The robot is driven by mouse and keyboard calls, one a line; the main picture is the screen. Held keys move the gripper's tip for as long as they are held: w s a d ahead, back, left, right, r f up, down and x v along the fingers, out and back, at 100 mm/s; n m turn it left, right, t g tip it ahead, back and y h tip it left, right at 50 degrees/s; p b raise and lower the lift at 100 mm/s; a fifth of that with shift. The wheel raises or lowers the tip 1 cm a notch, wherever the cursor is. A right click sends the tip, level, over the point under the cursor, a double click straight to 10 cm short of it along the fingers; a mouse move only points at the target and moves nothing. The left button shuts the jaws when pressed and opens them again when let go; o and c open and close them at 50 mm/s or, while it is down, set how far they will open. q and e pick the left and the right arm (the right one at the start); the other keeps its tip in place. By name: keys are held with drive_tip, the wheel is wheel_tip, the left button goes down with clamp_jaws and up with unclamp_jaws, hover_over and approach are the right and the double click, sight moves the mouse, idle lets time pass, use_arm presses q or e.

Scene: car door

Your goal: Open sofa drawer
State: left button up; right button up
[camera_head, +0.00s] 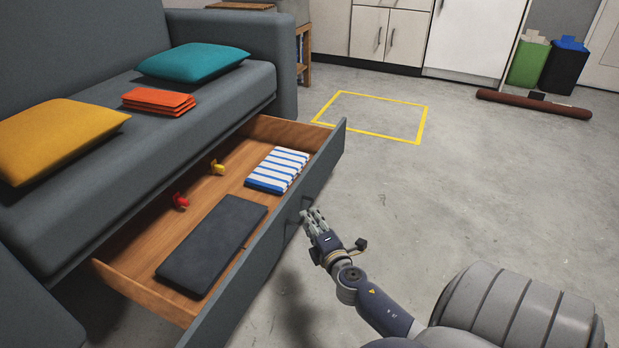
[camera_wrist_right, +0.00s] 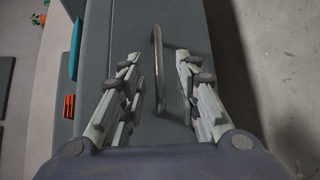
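The sofa drawer (camera_head: 322,170) stands pulled well out from under the grey sofa (camera_head: 225,100), with its wooden inside showing. My right gripper (camera_head: 312,214) is at the outer face of the drawer front. In the right wrist view the drawer's metal handle (camera_wrist_right: 158,50) lies between the two spread fingers of my right gripper (camera_wrist_right: 156,62). There are gaps on both sides of the handle, so the gripper is open around it. My left gripper is not in view.
The drawer holds a dark flat board (camera_head: 212,243), a blue-and-white striped cloth (camera_head: 277,170), and small red (camera_head: 180,201) and yellow (camera_head: 217,167) items. Cushions and a folded orange cloth (camera_head: 158,101) lie on the seat. Concrete floor (camera_head: 440,190) to the right is mostly free.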

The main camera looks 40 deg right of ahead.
drive_tip(key=shift+v, duration=2.4)
